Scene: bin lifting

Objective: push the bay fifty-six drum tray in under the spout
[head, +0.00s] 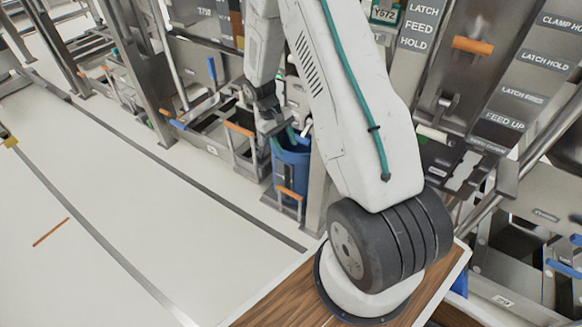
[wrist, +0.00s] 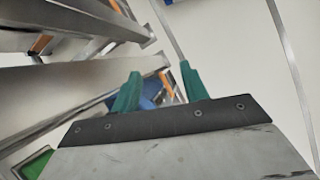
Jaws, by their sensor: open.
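A blue drum (head: 291,168) stands at the foot of the machine row, on a low tray with an orange handle (head: 289,193) at its front. I cannot read a bay number on it. My gripper (head: 287,133) is above the drum, partly covering its top. In the wrist view my two green fingers (wrist: 159,84) are apart with nothing between them. Beyond them part of the blue drum (wrist: 146,101) and an orange bar (wrist: 168,86) show. The spout is not clearly visible.
Another tray with an orange handle (head: 239,129) is left of the drum. A steel post (head: 318,190) stands close on its right. Labelled panels (head: 425,25) and a lever with an orange grip (head: 472,46) are at upper right.

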